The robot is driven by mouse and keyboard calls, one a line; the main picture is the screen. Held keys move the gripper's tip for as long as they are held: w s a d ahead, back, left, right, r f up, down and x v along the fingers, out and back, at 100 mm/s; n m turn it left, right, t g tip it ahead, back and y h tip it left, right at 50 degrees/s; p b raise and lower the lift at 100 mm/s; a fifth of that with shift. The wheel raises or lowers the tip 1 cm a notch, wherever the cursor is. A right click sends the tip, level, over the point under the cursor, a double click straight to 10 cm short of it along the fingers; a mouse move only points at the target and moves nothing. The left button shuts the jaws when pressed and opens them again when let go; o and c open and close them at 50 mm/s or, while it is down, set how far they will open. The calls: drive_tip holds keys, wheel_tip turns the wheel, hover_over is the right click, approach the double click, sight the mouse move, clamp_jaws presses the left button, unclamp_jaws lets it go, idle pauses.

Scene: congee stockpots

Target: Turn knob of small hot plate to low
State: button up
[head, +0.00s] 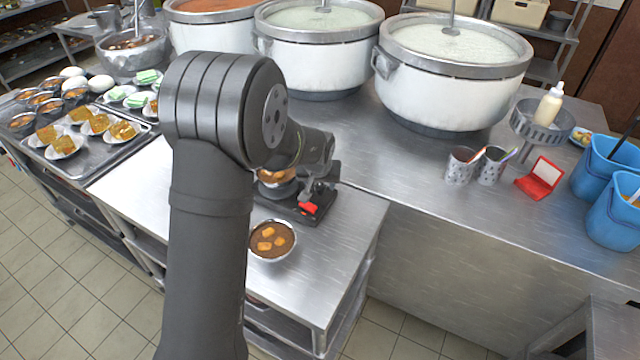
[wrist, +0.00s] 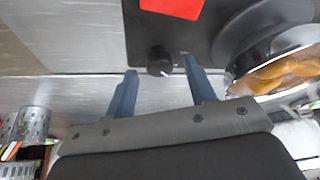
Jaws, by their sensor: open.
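The small hot plate (head: 283,207) is a dark, flat unit on the steel table, partly hidden by my arm in the head view. It carries a red patch (head: 309,208) near its right end. In the wrist view its dark body (wrist: 205,20) fills the upper middle. Its round black knob (wrist: 159,62) lies at the edge, between my two blue fingertips. My gripper (wrist: 160,70) is open, a finger on each side of the knob; I cannot tell whether either touches it. A metal pot with orange-brown food (wrist: 285,72) sits on the plate. The knob's setting cannot be read.
A bowl of brown soup (head: 271,240) stands in front of the hot plate. Large white stockpots (head: 455,85) stand behind. Patterned cups (head: 460,168) and a red case (head: 540,178) are at the right. Bare steel counter lies between.

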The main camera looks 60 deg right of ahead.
drive_tip(key=shift+w+d+f, duration=0.1)
drive_tip(key=shift+d+f, duration=0.05)
drive_tip(key=shift+f, duration=0.3)
drive_tip(key=c, duration=1)
drive_tip(key=shift+o, duration=0.2)
drive_tip(key=shift+m, duration=0.4)
drive_tip(key=m+g, duration=0.2)
drive_tip(key=m, duration=0.2)
drive_tip(key=shift+w, duration=0.15)
drive_tip(key=shift+w+m+g, duration=0.1)
drive_tip(key=shift+m+g, duration=0.6)
drive_tip(key=shift+m, duration=1.2)
